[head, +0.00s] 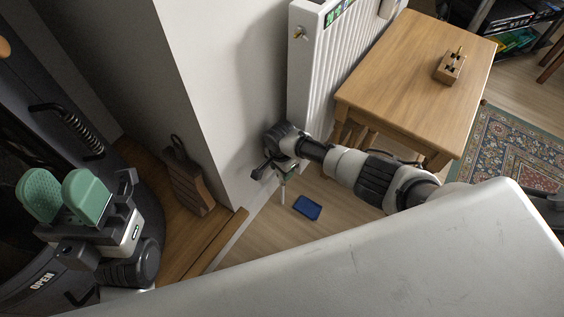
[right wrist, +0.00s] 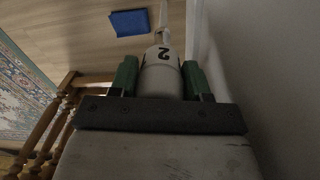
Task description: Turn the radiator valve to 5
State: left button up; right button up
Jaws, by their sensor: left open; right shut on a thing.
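The white radiator (head: 312,85) stands against the wall in the head view. The white valve head (right wrist: 161,78) shows in the right wrist view, with a black 2 facing the camera and a thin pipe beyond it. My right gripper (right wrist: 162,84) has one green finger on each side of the valve head and is shut on it. In the head view my right gripper (head: 283,174) is low by the wall corner and hides most of the valve. My left gripper (head: 64,197) is open and empty at the left, its two green pads apart.
A wooden table (head: 405,75) with a small wooden block (head: 450,68) stands right of the radiator. A blue object (head: 307,207) lies on the floor near my right gripper. A patterned rug (head: 505,150) lies at the right.

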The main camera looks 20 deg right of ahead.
jog(key=shift+s+n+p, duration=0.1)
jog(key=shift+n+p, duration=1)
jog(key=shift+n, duration=0.6)
jog(key=n, duration=0.2)
jog(key=shift+n+p, duration=0.3)
jog(key=shift+p, duration=0.05)
jog(key=n, duration=0.5)
jog(key=shift+d+p, duration=0.1)
jog(key=shift+p, duration=0.2)
jog(key=n, duration=0.7)
jog(key=shift+n+t, duration=0.3)
jog(key=n, duration=0.2)
jog(key=shift+n, duration=0.4)
jog(key=n, duration=0.3)
jog(key=shift+n, duration=0.3)
jog(key=n, duration=0.3)
jog(key=shift+d, duration=0.1)
pick_arm(q)
jog(key=w+d+f+g+y, duration=0.1)
jog(key=w+f+g+y, duration=0.2)
jog(key=w+f+g, duration=0.4)
jog(key=shift+w+m+g, duration=0.3)
jog(key=shift+w+g, duration=1.25)
jog(key=shift+g, duration=0.75)
pick_arm(e)
jog(key=shift+n, duration=1.1)
pick_arm(q)
jog(key=shift+d, duration=0.1)
